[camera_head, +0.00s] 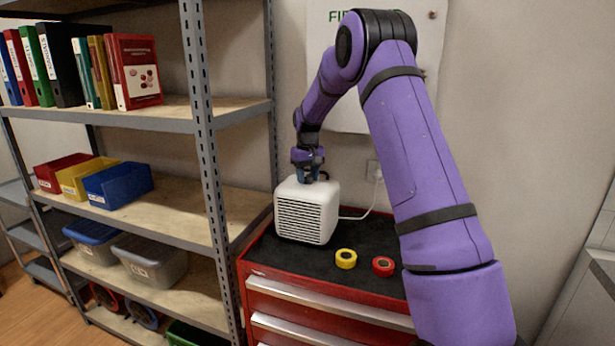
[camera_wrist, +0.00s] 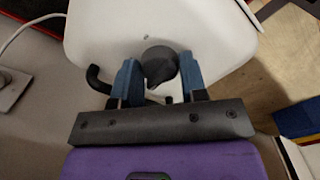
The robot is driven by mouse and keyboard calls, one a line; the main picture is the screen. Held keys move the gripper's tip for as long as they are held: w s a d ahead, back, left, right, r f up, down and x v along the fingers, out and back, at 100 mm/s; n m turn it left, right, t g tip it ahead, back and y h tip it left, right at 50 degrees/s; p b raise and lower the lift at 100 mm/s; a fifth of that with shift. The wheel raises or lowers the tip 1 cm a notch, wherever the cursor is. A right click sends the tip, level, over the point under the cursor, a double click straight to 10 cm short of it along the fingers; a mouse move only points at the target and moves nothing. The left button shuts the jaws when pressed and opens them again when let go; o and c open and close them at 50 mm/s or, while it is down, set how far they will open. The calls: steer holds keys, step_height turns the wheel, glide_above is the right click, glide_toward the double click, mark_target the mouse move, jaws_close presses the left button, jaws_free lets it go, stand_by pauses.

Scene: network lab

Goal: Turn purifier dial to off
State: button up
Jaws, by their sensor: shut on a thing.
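The white purifier (camera_head: 307,211) stands on the black top of a red tool cabinet, its slatted grille facing front. My gripper (camera_head: 309,177) points down onto the purifier's top. In the wrist view the purifier's white top (camera_wrist: 110,25) fills the upper middle, with a dark round dial (camera_wrist: 160,63) on it. My gripper's blue fingers (camera_wrist: 159,78) sit on both sides of the dial and are shut on it. A small dark mark shows on the top near the dial. The dial is hidden by my gripper in the head view.
The red tool cabinet (camera_head: 262,278) also carries a yellow tape roll (camera_head: 346,259) and a red tape roll (camera_head: 383,266). A white cord runs to a wall outlet (camera_head: 374,170). A metal shelf (camera_head: 202,130) with binders and bins stands close on the left.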

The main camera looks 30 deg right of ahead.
steer(key=o, duration=0.9)
